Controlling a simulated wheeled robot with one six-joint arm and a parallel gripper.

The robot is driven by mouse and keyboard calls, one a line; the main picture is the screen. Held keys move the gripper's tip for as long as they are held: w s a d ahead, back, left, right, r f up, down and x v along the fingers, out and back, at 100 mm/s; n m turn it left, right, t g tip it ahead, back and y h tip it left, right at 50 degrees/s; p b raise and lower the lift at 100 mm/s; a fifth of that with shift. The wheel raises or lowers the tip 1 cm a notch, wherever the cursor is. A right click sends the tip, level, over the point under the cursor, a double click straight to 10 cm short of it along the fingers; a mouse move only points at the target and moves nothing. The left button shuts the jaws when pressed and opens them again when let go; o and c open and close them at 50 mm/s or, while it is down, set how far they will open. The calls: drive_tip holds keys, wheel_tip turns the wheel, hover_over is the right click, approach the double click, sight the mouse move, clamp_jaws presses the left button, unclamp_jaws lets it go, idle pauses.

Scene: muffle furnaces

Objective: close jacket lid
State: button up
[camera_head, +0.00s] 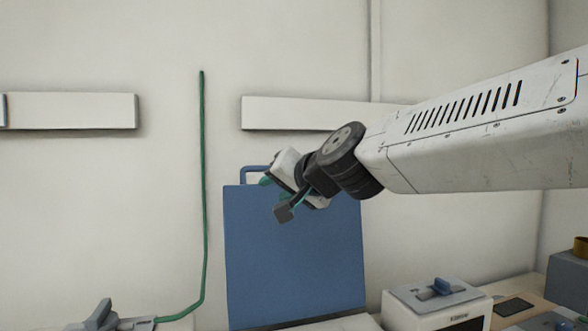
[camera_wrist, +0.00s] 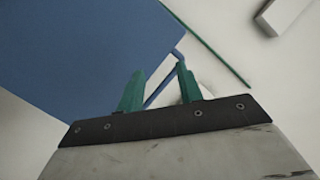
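The blue jacket lid (camera_head: 290,255) stands upright and open against the back wall in the head view. It fills the upper left of the wrist view (camera_wrist: 75,50). Its blue bar handle (camera_head: 252,168) rises from the top edge; part of it is hidden behind my gripper (camera_head: 266,181). In the wrist view, the two green fingers of my gripper (camera_wrist: 160,70) are apart, with the handle (camera_wrist: 161,88) showing in the gap between them. I cannot tell whether either finger touches the handle.
A green cable (camera_head: 203,190) runs down the wall left of the lid. A white box with a blue knob (camera_head: 442,297) stands at the lower right. A grey piece (camera_head: 101,318) sits at the lower left. White rails (camera_head: 70,110) are on the wall.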

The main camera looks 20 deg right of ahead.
drive_tip(key=w+d+r+m+t+h, duration=0.2)
drive_tip(key=w+r+m+t+h, duration=0.2)
drive_tip(key=w+r+m+h, duration=0.55)
drive_tip(key=w+d+f+m+g+h, duration=0.2)
drive_tip(key=m, duration=0.1)
drive_tip(key=w+d+f+m+g+h, duration=0.2)
drive_tip(key=f+m+g, duration=0.1)
drive_tip(key=m, duration=0.1)
drive_tip(key=w+d+f+m+g+h, duration=0.2)
drive_tip(key=m, duration=0.1)
drive_tip(key=shift+w+d+f+m+g, duration=0.15)
drive_tip(key=shift+w+d+m+g, duration=0.1)
drive_tip(key=shift+w+d+g, duration=0.05)
clamp_jaws()
